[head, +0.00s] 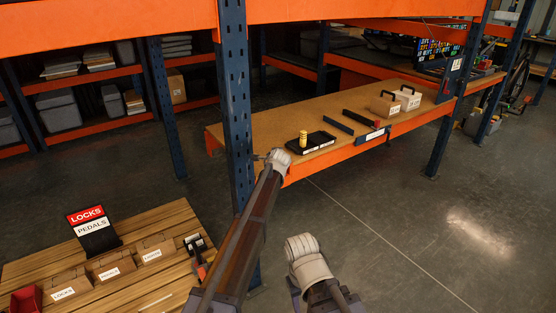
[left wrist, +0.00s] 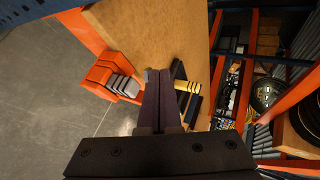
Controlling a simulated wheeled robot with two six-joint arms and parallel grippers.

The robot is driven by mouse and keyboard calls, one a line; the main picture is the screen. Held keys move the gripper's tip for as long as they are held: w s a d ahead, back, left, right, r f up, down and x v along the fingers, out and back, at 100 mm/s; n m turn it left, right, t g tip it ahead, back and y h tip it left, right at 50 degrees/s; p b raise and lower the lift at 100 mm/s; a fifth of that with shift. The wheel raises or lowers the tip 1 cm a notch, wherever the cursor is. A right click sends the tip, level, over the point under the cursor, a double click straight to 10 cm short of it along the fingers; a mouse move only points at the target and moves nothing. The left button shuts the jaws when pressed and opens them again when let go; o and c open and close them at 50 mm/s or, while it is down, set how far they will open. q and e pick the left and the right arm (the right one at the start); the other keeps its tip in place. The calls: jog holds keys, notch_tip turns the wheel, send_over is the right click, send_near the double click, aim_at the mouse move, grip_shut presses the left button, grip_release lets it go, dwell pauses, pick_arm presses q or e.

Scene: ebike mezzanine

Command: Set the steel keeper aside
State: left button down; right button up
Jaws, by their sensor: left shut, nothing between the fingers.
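In the left wrist view my left gripper (left wrist: 158,73) is shut and empty, its dark fingers over the edge of the brown shelf board (left wrist: 150,35). A small pale grey piece shows beside the fingertips; I cannot tell whether it is the steel keeper. In the head view the pale left wrist is at the shelf's near corner, beside the blue upright (head: 236,110), and hides most of the gripper. A black tray (head: 318,144) with a yellow stack (head: 303,138) sits on the shelf just beyond. My right gripper is hidden beyond its pale wrist, low and right of the left arm.
Dark bars (head: 338,124), a red-ended piece and two tan boxes (head: 385,104) stand farther along the shelf. A wooden bench (head: 160,219) at lower left holds labelled cartons (head: 110,264) and a LOCKS/PEDALS sign (head: 92,230).

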pick_arm(q)
jog(key=w, duration=0.1)
jog(key=w+a+m+h, duration=0.1)
jog(key=w, duration=0.1)
jog(key=shift+w+a+h, duration=0.2)
jog(key=shift+w+h, duration=0.1)
jog(key=shift+s+m, duration=0.1)
jog(key=shift+m, duration=0.2)
dwell(1.3)
